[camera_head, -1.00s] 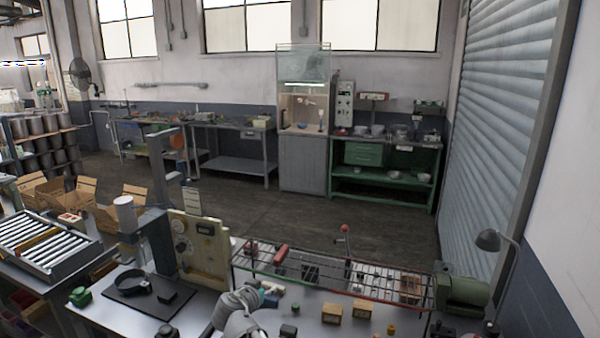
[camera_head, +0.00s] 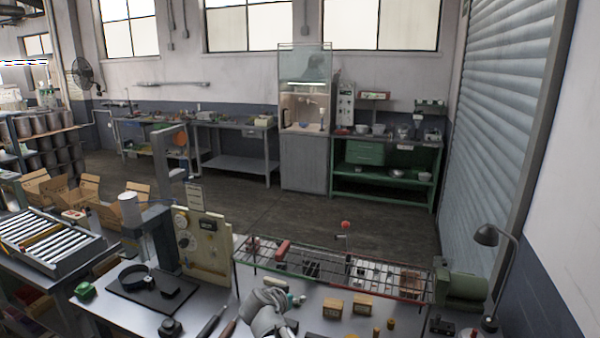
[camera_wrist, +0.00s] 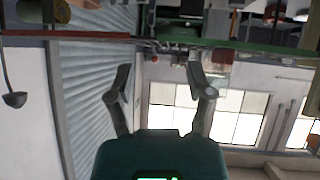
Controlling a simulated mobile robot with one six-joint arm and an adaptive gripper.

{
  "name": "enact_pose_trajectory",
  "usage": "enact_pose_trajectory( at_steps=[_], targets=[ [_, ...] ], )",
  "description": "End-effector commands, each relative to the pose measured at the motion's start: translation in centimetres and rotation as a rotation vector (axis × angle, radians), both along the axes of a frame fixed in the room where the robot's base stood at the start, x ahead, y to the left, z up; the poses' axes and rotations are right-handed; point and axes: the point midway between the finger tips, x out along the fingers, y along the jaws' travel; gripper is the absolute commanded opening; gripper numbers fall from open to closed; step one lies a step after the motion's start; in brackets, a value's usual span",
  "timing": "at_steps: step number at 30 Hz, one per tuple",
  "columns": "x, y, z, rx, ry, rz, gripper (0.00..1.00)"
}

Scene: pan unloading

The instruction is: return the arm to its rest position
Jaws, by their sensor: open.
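My gripper (camera_wrist: 160,68) shows in the wrist view with its two fingers spread wide apart. Nothing is between the fingers, and that view is upside down. In the head view, my grey arm rises from the bottom edge over the front workbench (camera_head: 135,316). I cannot make out the fingers there. The arm stands in front of a wire rack (camera_head: 330,270) and hides part of the bench.
A beige panel with dials (camera_head: 203,243) and a dark ring on a black mat (camera_head: 118,288) stand left of my arm. Small wooden blocks (camera_head: 362,303) lie to the right. A desk lamp (camera_head: 487,236) stands at the far right.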

Motion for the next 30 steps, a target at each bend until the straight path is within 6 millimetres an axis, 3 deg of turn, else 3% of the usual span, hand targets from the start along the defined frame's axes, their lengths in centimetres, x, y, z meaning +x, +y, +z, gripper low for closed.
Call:
enact_pose_trajectory(
  at_steps=[9,15,24,30],
  targets=[
    [-3.3,-8.6,-4.6,0.002,0.309,-0.043,0.68],
    [-6.5,-13.1,-7.3,0.048,0.528,-0.012,0.68],
    [-11.8,-17.7,-10.1,0.178,0.805,0.127,0.68],
    [-14.5,-19.0,-10.9,0.267,0.911,0.246,0.68]
  ],
)
